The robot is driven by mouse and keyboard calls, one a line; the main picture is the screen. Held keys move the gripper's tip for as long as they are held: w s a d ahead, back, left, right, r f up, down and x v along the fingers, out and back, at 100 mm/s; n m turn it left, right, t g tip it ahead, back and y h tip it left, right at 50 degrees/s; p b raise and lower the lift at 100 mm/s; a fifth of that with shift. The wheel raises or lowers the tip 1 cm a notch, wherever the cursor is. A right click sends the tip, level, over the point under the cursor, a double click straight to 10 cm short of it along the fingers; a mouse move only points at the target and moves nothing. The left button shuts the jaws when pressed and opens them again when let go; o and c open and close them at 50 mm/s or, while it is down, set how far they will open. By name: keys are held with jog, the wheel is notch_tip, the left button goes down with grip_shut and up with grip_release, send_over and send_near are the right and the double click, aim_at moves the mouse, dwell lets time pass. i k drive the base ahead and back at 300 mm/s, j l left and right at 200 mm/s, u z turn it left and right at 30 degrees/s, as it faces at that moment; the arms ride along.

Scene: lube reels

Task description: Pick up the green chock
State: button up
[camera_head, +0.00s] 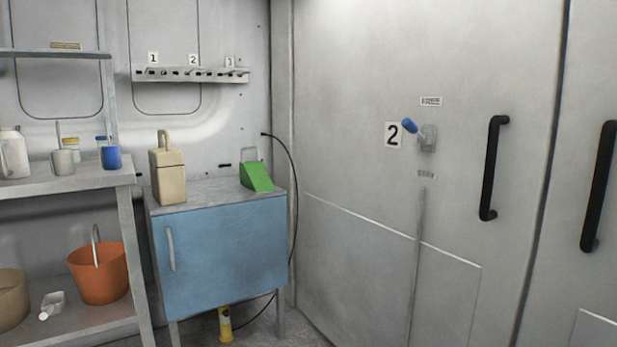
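The green chock (257,177) is a wedge-shaped block. It sits on the grey top of the blue cabinet (222,258), towards the right end, with its slope facing the front right. A thin grey handle-like loop shows at its upper back. My gripper is not in view.
A beige canister (167,172) stands left of the chock on the same cabinet top, with bare top between them. A metal shelf (75,184) with containers and an orange bucket (99,272) is at left. A black cable (293,190) hangs right of the cabinet, before a grey door (350,120).

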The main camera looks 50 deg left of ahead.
aim_at(253, 175)
jog(key=u, duration=2.1)
jog(key=i+j+z, duration=0.15)
jog(key=i+z, duration=0.15)
jog(key=z, duration=0.15)
jog(key=i+j+z, duration=0.2)
jog(key=z, duration=0.25)
jog(key=i, duration=0.05)
